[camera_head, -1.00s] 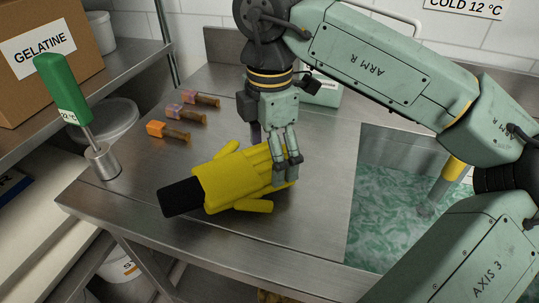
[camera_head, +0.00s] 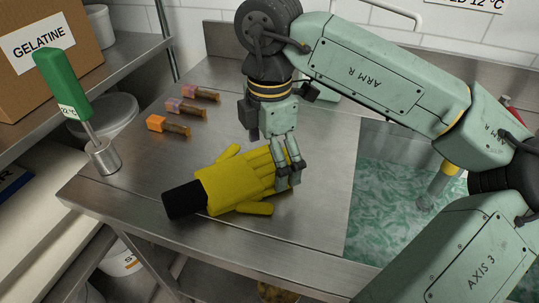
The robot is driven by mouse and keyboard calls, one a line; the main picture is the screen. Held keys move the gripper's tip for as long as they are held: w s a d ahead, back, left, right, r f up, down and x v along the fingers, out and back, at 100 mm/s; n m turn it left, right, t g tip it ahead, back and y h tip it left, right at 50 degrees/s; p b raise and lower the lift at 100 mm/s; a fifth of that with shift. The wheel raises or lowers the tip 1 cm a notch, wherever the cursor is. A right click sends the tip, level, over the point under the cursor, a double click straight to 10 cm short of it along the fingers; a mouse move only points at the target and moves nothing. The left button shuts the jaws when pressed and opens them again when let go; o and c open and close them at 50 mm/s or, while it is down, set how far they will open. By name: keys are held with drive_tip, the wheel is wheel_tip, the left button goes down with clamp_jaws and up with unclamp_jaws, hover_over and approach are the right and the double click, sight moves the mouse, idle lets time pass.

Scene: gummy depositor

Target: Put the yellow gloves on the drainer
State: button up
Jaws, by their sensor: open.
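The yellow gloves (camera_head: 225,187) with a black cuff (camera_head: 184,200) lie flat on the steel worktop (camera_head: 300,225), left of the sink. Their fingers point right. My gripper (camera_head: 289,178) points down at the finger end of the gloves, open, its fingertips over or against the glove fingers. I cannot tell whether it touches them, and it hides part of the finger ends. No separate drainer can be made out; the steel surface beside the sink may be it.
The sink (camera_head: 395,205) with green rippled water is at the right. A green-handled thermometer (camera_head: 66,88) stands in a metal holder at the left. Several small coloured-ended pieces (camera_head: 172,126) lie behind the gloves. A gelatine box (camera_head: 40,60) is on the left shelf.

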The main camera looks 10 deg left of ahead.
wheel_tip(320, 180, up, 12)
drive_tip(key=b, duration=0.1)
drive_tip(key=shift+r+b, duration=0.15)
drive_tip(key=shift+b, duration=0.2)
idle(0.4)
